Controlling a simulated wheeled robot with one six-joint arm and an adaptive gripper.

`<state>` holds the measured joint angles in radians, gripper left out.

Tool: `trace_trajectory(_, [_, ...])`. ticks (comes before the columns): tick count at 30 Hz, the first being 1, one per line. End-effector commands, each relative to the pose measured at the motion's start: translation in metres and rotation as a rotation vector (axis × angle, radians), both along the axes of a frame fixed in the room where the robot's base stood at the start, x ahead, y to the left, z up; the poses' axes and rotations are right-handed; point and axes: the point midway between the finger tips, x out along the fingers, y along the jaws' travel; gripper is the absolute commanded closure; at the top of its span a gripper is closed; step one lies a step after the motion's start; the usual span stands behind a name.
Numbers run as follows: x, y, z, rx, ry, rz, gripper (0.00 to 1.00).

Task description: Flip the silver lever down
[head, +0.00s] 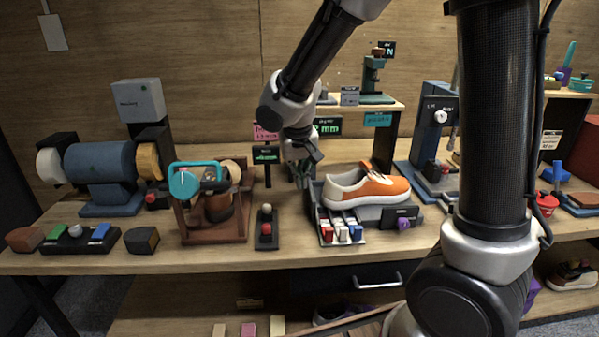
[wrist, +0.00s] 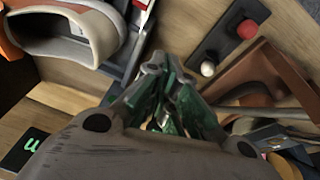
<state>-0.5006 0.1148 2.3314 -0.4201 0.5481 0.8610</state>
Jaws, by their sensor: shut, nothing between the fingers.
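My gripper (head: 304,180) is shut and empty, pointing down at the left end of the grey shoe tray (head: 372,216). Its fingers (wrist: 157,72) are together in the wrist view, with nothing between them. I cannot surely make out a silver lever. A small dark stand (head: 266,240) with a pale round knob (head: 266,208) and a red knob (head: 266,228) is left of the gripper. In the wrist view its pale knob (wrist: 208,69) and red knob (wrist: 247,29) lie beyond the fingers, apart from them. The gripper hides part of the tray's left side.
An orange and white sneaker (head: 368,188) sits on the tray, with red, white and blue pieces (head: 341,230) in front. A brown-framed machine (head: 212,236) stands left of the dark stand. Small signs (head: 265,154) stand behind. Bare tabletop (head: 283,255) shows in front.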

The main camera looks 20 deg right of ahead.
Motion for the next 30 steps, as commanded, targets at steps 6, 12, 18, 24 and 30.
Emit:
trace_trajectory(6, [0.0,0.0,-0.001,0.0,0.0,0.0,1.0])
trace_trajectory(12, [0.0,0.0,-0.001,0.0,0.0,0.0,1.0])
trace_trajectory(18, [0.002,0.0,0.003,0.0,-0.002,-0.001,1.0])
trace_trajectory(24, [0.011,-0.002,0.032,0.002,-0.005,-0.004,1.0])
trace_trajectory(30, [-0.024,0.008,0.058,0.001,-0.003,0.003,1.0])
